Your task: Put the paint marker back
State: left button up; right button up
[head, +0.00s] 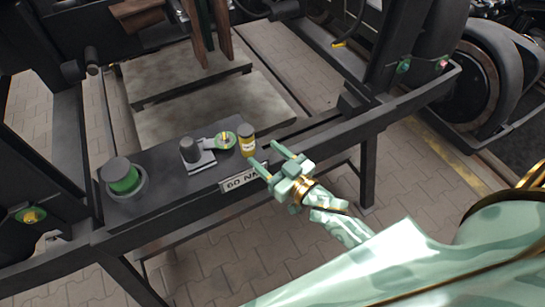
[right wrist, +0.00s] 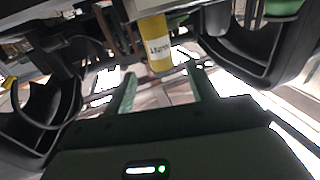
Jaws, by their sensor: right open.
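In the right wrist view the marker (right wrist: 155,46) shows as a yellow body with a white printed label, beyond and roughly between the two open fingers (right wrist: 161,76). Its lower end is hard to make out there. My left gripper is not in view.
On the shelf are a green cylinder (head: 122,180) in a round dark holder, a grey post (head: 190,150) on a light plate, and a green-and-yellow disc (head: 225,140). A "60 NM" sign (head: 243,179) is on the front edge. Dark frame posts rise at both sides.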

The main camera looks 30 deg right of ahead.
jog(key=s+d+f+g+h, duration=0.2)
jog(key=s+f+g, duration=0.3)
jog(key=f, duration=0.8)
jog(key=s+d+f+g+h, duration=0.1)
jog(key=s+d+f+g, duration=0.1)
jog(key=s+f, duration=0.8)
jog(key=s+d+f+g, duration=0.1)
jog(key=s+f+g, duration=0.2)
jog(key=s, duration=0.6)
jog(key=s+d+f+g+h, duration=0.1)
jog(key=s+f+g, duration=0.2)
jog(key=s+f, duration=0.5)
jog(key=s+d+f+g+h, duration=0.1)
jog(key=s+f+g, duration=0.2)
jog(key=s+f, duration=0.3)
jog(key=s, duration=0.4)
jog(key=shift+s+f+g, duration=0.2)
jog(key=shift+s+g, duration=0.1)
jog(key=shift+s, duration=0.1)
